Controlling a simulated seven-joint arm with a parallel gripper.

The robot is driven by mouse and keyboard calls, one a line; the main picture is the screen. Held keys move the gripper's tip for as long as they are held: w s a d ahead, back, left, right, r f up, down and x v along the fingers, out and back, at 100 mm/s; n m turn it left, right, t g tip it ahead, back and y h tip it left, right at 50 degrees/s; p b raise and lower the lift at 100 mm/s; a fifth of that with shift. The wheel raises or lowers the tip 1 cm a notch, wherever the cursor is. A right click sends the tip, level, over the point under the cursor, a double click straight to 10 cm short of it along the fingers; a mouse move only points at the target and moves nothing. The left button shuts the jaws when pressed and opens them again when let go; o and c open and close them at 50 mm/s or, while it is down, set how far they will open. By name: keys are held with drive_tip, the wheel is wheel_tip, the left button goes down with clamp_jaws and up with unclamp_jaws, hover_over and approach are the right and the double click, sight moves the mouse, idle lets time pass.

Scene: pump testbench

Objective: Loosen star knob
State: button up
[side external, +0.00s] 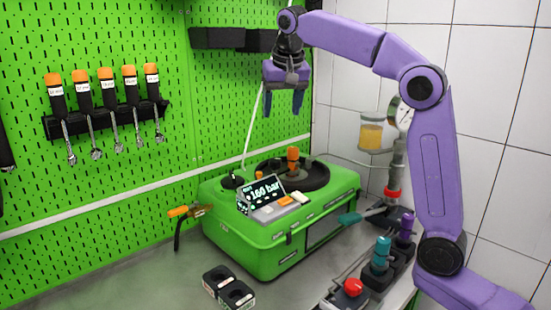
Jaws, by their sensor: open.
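My gripper (283,105) is open and empty. It points down in the air above the green pump case (275,245), well clear of it. An orange knob (293,158) stands upright on the black round part on top of the case, below my gripper. A teal knob (381,252) and a purple knob (405,226) stand on black blocks at the right. I cannot tell from this view which of these is the star knob.
A tilted display (262,194) reads 160 bar on the case. A red button (353,287) and black boxes (229,287) are in front. A grey pipe with a red collar (393,192) stands right. Orange-handled tools (105,95) hang on the green pegboard.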

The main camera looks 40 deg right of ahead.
sight(275, 160)
drive_tip(key=x, duration=1.7)
drive_tip(key=shift+w+d+f, duration=0.1)
drive_tip(key=shift+w+d, duration=0.05)
drive_tip(key=shift+w, duration=0.05)
drive_tip(key=c, duration=1)
